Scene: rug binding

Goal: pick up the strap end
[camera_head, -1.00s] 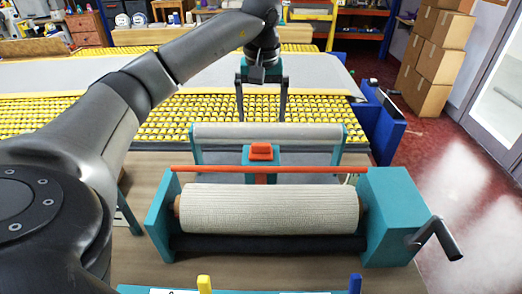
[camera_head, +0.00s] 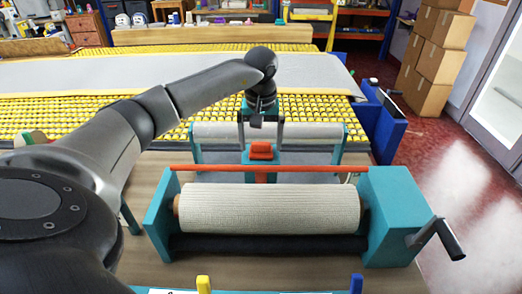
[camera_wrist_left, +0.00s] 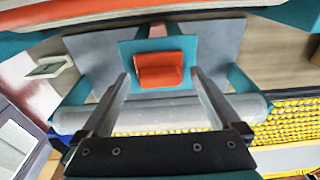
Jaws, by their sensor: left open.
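An orange piece (camera_head: 261,153), which looks like the strap end, sits on a teal plate (camera_head: 246,157) behind the roller frame. An orange strip shows just below it. In the left wrist view the orange piece (camera_wrist_left: 159,69) lies between the two fingers, with a gap on each side. My left gripper (camera_head: 261,138) is open and empty, pointing down above the teal plate, its fingers astride the orange piece. I cannot tell how high the fingertips are above the plate. My right gripper is not in view.
A teal frame holding a cream rug roll (camera_head: 270,208), with an orange bar (camera_head: 320,169) and a dark crank (camera_head: 440,240), stands in front. A pale roller (camera_head: 305,131) lies right behind the gripper. A yellow roller table (camera_head: 60,115) is further back.

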